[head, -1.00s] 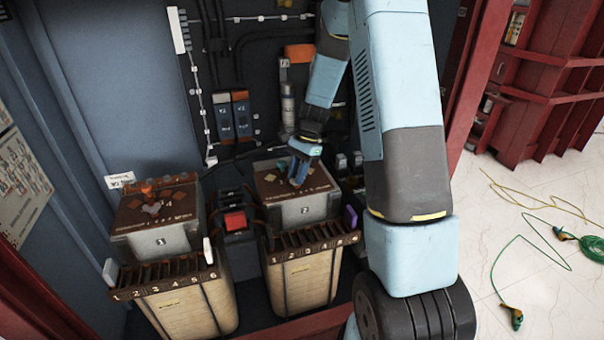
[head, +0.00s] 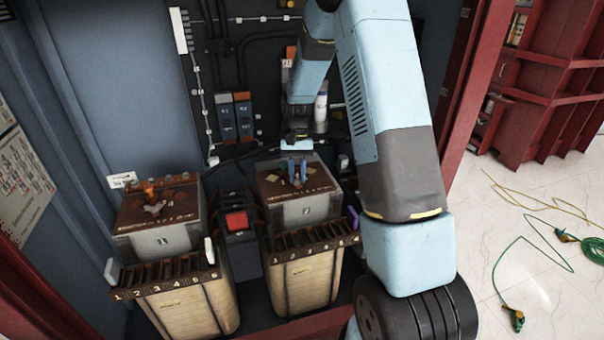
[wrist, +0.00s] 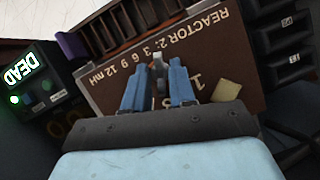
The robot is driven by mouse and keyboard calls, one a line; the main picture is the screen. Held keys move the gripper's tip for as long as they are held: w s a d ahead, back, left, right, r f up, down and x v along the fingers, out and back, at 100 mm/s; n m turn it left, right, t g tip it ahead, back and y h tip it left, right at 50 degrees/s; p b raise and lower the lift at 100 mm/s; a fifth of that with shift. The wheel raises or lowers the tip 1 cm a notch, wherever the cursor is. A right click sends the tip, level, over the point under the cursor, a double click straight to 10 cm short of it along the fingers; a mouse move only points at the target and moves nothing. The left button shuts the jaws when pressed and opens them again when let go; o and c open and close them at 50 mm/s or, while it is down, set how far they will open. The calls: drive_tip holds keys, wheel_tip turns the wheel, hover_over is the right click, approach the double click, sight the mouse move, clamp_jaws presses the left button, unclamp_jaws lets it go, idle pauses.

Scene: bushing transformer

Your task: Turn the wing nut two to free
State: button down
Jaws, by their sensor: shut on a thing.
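Wing nut two (wrist: 159,68) is a small grey piece standing over that plate in the wrist view. My gripper (head: 293,163) reaches down onto the plate from behind. In the wrist view, the two blue fingers of my gripper (wrist: 158,76) stand on either side of the wing nut and are shut on it. The fingers hide much of the nut, and its threads cannot be seen. In the head view the nut is too small to make out between the fingers.
Box one (head: 167,238) stands to the left, with a grey wing nut (head: 154,209) and orange parts on top. A red-topped unit (head: 236,221) sits between the boxes. A purple piece (head: 353,217) is at box two's right edge. The wrist view shows a lit "DEAD" display (wrist: 20,68).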

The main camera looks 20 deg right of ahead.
drive_tip(key=shift+w+a+n, duration=0.1)
drive_tip(key=shift+n, duration=0.3)
drive_tip(key=c, duration=1.2)
unclamp_jaws()
drive_tip(key=shift+c, duration=0.2)
drive_tip(key=shift+r, duration=0.1)
drive_tip(key=v, duration=1.3)
drive_tip(key=shift+w+r, duration=0.15)
drive_tip(key=shift+r, duration=0.1)
drive_tip(key=shift+a, duration=0.1)
